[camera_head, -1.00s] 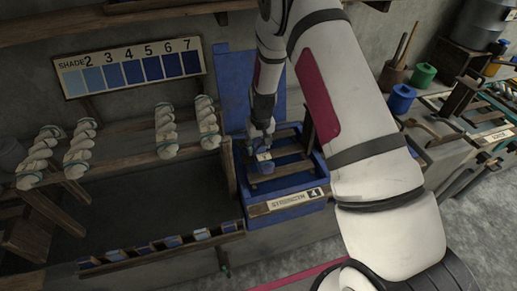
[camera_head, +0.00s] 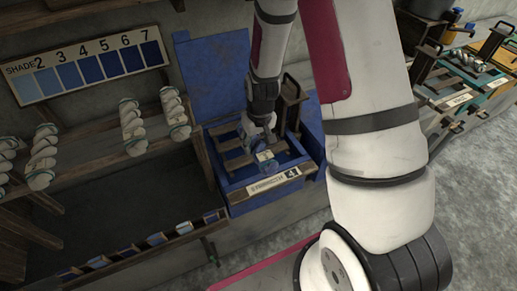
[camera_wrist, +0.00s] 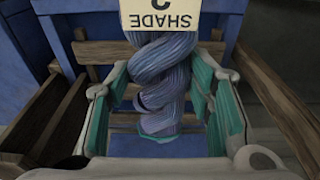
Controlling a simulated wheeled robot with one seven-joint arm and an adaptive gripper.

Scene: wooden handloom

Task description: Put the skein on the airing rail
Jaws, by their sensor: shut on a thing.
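My gripper (camera_head: 264,143) is shut on a twisted blue-purple skein (camera_wrist: 165,75), which sits between its green-padded fingers in the wrist view. A cream tag reading SHADE (camera_wrist: 172,14) is on the skein; it is upside down and its number is cut off. In the head view the skein is small and partly hidden by my gripper, over a blue vat (camera_head: 235,207) with wooden slats and a STRENGTH 4 label. A wooden rail (camera_head: 88,168) on the left carries several pale twisted skeins. I cannot tell whether this is the airing rail.
A SHADE board (camera_head: 85,68) with blue swatches from 2 to 7 is on the wall. A wooden post frame (camera_head: 291,100) stands right behind my gripper. A ledge with small blue pieces (camera_head: 155,240) runs at lower left. A bench with coloured trays (camera_head: 455,72) is at right.

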